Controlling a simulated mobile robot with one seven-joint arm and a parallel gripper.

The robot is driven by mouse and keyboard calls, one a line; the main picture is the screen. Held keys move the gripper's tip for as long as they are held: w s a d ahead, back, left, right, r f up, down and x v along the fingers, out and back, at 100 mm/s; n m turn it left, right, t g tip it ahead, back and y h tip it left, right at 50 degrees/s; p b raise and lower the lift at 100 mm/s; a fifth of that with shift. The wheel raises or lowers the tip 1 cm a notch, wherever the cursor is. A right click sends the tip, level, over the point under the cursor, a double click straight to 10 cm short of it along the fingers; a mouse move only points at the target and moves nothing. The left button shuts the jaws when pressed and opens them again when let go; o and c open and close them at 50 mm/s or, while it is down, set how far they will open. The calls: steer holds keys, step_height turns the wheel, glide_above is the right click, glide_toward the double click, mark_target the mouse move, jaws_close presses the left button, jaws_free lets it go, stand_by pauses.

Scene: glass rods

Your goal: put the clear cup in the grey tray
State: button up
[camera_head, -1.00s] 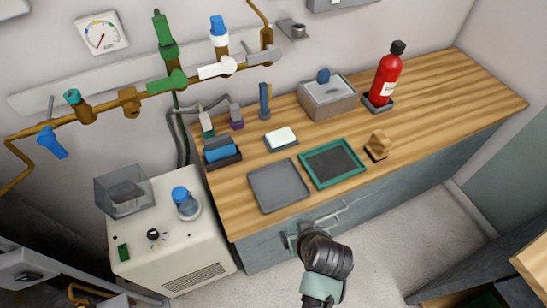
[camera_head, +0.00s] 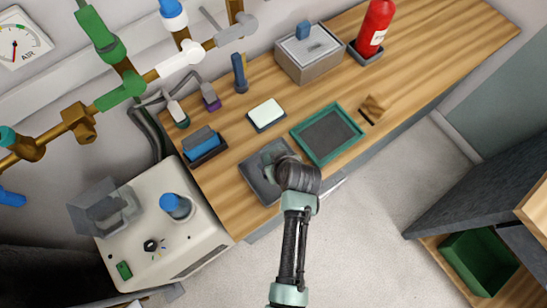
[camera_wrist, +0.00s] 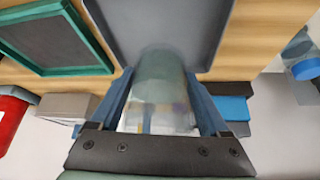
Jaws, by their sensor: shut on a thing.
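The clear cup (camera_wrist: 160,90) is see-through and sits between the two blue fingers of my gripper (camera_wrist: 163,100) in the wrist view. My gripper is shut on it. The grey tray (camera_wrist: 160,14) lies just beyond the cup there, and the cup's far end overlaps the tray's surface. In the head view my gripper (camera_head: 272,158) is over the grey tray (camera_head: 254,179), and my arm covers the tray's right part. The cup is hard to make out in that view. I cannot tell whether the cup touches the tray.
A green-rimmed dark tray (camera_head: 312,152) lies right of the grey tray. A white block on a dark base (camera_head: 266,113) and a blue item in a holder (camera_head: 204,148) are behind it.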

steer(key=shift+f, duration=2.4)
steer(key=shift+f, duration=0.1)
